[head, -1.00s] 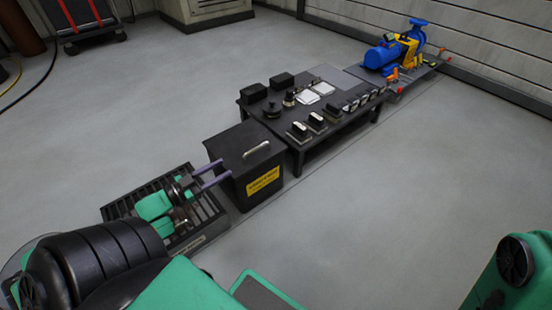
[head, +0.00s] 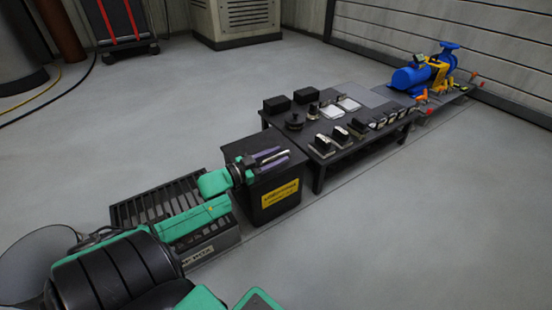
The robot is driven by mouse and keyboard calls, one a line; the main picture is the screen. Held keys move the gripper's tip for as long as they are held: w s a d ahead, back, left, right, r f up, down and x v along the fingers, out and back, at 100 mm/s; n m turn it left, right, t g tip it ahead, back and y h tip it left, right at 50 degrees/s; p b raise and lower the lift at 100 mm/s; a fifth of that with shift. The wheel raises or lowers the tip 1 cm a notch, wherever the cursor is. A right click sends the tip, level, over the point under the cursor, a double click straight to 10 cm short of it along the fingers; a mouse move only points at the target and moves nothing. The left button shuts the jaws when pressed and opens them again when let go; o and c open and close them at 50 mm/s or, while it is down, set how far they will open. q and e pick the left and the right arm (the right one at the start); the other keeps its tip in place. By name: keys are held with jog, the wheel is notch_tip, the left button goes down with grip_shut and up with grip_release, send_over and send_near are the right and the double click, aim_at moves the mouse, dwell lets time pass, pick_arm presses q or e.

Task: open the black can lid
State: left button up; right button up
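The black can (head: 272,208) is a square box with a yellow label on its front. It stands on the floor line between the slatted tray and the low black table. Its flat black lid (head: 285,144) lies closed on top. The lid's pale bar handle (head: 281,157) is partly hidden by my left gripper. My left gripper (head: 286,155) reaches over the lid from the left, its purple fingers at the handle. I cannot tell whether they are apart or closed on it. My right gripper is not in view.
A slatted black tray (head: 129,213) lies left of the can, under my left arm. The low black table (head: 322,172) close on the can's right holds several switches and blocks. A blue pump (head: 411,78) stands behind. The floor in front is clear.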

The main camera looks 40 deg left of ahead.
pick_arm(q)
grip_shut()
dwell(1.2)
